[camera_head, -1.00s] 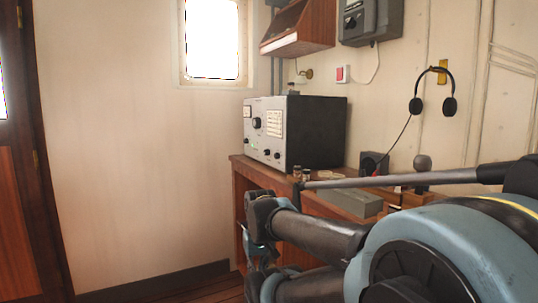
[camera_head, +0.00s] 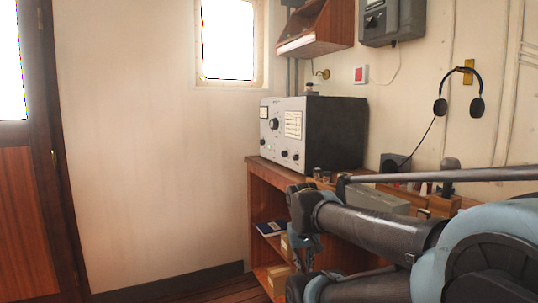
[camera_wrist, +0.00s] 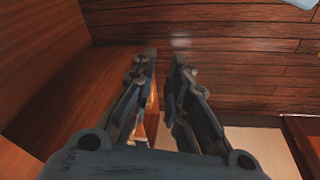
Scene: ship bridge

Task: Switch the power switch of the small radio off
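A radio set (camera_head: 335,130) with a pale front panel and a black case stands on the wooden desk. Its front has several dark knobs, a white label and a small greenish spot low on the left; a power switch is too small to make out. A smaller grey unit (camera_head: 392,20) hangs on the wall at the upper right; I cannot tell which one is the small radio. My gripper (camera_wrist: 164,58) is open and empty in the wrist view, its fingers a short gap apart. In the head view it hangs low before the desk, away from the radio.
The desk (camera_head: 262,172) has open shelves below with a book (camera_head: 270,228) and boxes. A grey box (camera_head: 378,200) and small jars stand on top. A headset (camera_head: 440,106) hangs on the wall. A door (camera_head: 30,200) is at left; floor and wall between are clear.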

